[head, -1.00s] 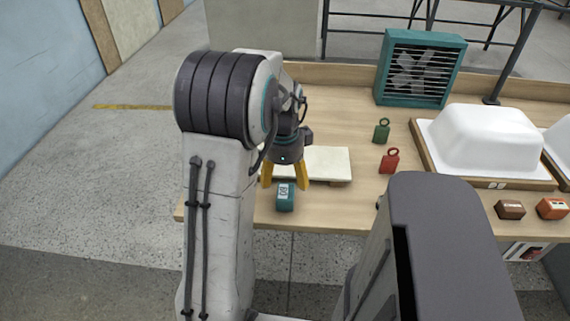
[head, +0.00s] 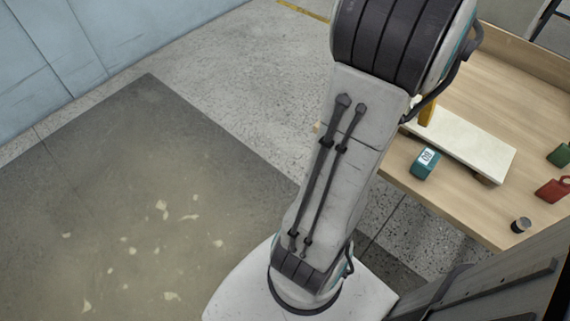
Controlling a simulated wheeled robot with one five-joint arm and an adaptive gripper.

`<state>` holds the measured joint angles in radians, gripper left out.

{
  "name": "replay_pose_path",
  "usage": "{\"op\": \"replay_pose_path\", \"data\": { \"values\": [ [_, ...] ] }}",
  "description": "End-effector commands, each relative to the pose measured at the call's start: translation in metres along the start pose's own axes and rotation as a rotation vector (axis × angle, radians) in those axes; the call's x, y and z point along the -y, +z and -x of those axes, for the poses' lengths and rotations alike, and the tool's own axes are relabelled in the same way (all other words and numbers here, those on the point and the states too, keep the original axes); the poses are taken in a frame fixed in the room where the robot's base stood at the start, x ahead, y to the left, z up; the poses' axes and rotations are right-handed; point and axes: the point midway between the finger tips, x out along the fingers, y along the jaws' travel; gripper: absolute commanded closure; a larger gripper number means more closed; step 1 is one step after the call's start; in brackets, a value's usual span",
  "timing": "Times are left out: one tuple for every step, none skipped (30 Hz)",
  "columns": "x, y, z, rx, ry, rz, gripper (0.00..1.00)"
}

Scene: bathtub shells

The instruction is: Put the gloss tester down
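The gloss tester, which I take to be the small teal box with a pale display (head: 425,163), is at the table's front edge, beside a cream slab (head: 465,142). It looks to be resting on the wood. My gripper shows only as one yellow finger (head: 427,112) past the side of my arm, over the far left end of the slab. That finger is apart from the teal box. The other finger is hidden behind my arm, so its opening does not show.
The wooden table (head: 500,85) fills the right side. A green tagged weight (head: 561,155), a red one (head: 553,189) and a small dark cylinder (head: 521,225) stand to the right. Open floor with a stained dark patch (head: 140,200) lies left.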

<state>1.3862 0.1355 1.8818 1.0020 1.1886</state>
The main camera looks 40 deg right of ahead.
Motion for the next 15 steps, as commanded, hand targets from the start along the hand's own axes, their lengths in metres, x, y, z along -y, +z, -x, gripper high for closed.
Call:
{"op": "replay_pose_path", "data": {
  "values": [
    [0.001, 0.032, 0.006, 0.006, -0.014, 0.140, 0.24],
    [-0.001, 0.048, 0.009, 0.009, -0.021, 0.223, 0.24],
    [-0.004, 0.070, 0.013, 0.013, -0.030, 0.334, 0.24],
    [-0.007, 0.085, 0.015, 0.016, -0.037, 0.416, 0.24],
    [-0.011, 0.100, 0.018, 0.019, -0.045, 0.499, 0.24],
    [-0.017, 0.120, 0.021, 0.023, -0.056, 0.608, 0.24],
    [-0.023, 0.134, 0.023, 0.026, -0.064, 0.691, 0.24],
    [-0.029, 0.147, 0.026, 0.028, -0.074, 0.772, 0.24],
    [-0.038, 0.164, 0.029, 0.032, -0.087, 0.882, 0.24],
    [-0.045, 0.177, 0.030, 0.035, -0.095, 0.965, 0.24],
    [-0.053, 0.188, 0.032, 0.037, -0.105, 1.046, 0.24],
    [-0.065, 0.203, 0.034, 0.040, -0.118, 1.156, 0.24],
    [-0.074, 0.213, 0.036, 0.043, -0.129, 1.237, 0.24],
    [-0.083, 0.222, 0.037, 0.045, -0.139, 1.319, 0.24],
    [-0.096, 0.234, 0.039, 0.048, -0.154, 1.429, 0.24]
  ]
}}
